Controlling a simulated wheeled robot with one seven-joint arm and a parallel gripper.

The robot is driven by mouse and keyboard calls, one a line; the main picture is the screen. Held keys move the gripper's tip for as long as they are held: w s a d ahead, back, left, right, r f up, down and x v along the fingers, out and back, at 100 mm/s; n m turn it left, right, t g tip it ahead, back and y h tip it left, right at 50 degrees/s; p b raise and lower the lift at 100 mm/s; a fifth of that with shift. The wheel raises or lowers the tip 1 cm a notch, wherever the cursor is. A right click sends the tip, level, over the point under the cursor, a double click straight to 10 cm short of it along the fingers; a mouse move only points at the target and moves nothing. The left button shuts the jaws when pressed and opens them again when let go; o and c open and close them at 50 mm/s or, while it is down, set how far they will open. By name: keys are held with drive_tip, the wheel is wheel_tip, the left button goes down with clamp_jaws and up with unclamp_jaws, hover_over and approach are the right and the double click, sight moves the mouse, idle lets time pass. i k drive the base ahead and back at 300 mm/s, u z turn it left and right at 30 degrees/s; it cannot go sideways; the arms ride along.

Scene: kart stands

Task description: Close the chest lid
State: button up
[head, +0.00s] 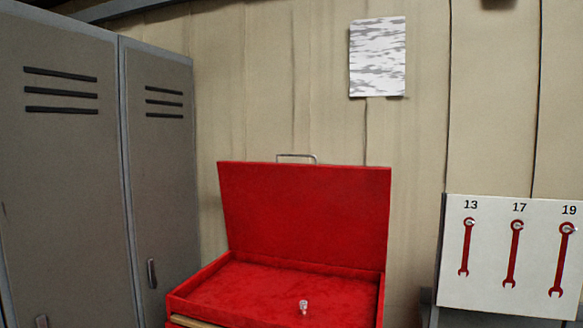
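The red chest stands in the middle of the head view, against the wall. Its lid (305,215) is open and stands almost upright at the back, leaning slightly backward. A grey metal handle (297,156) shows above the lid's top edge. The chest's open box (195,284) shows its red inside floor and low side walls. A small clear or metallic object (303,306) stands on the floor of the box, toward the front. The lower part of the chest is cut off by the picture's bottom edge. My gripper is not in view.
Grey lockers (70,190) stand close to the left of the chest. A white board (510,255) with red wrench outlines marked 13, 17 and 19 is at the right. A sheet of paper (377,57) hangs on the panelled wall. The space above the chest is clear.

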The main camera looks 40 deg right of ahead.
sight(334, 215)
drive_tip(key=k, duration=0.4)
drive_tip(key=z, duration=1)
drive_tip(key=i, duration=1)
drive_tip(key=u, duration=0.45)
drive_tip(key=k, duration=0.6)
drive_tip(key=u, duration=1)
drive_tip(key=k, duration=0.75)
drive_tip(key=u, duration=0.7)
drive_tip(key=i, duration=1.25)
drive_tip(key=z, duration=0.35)
drive_tip(key=i, duration=1.35)
drive_tip(key=z, duration=1.7)
drive_tip(key=i, duration=0.7)
drive_tip(key=z, duration=0.75)
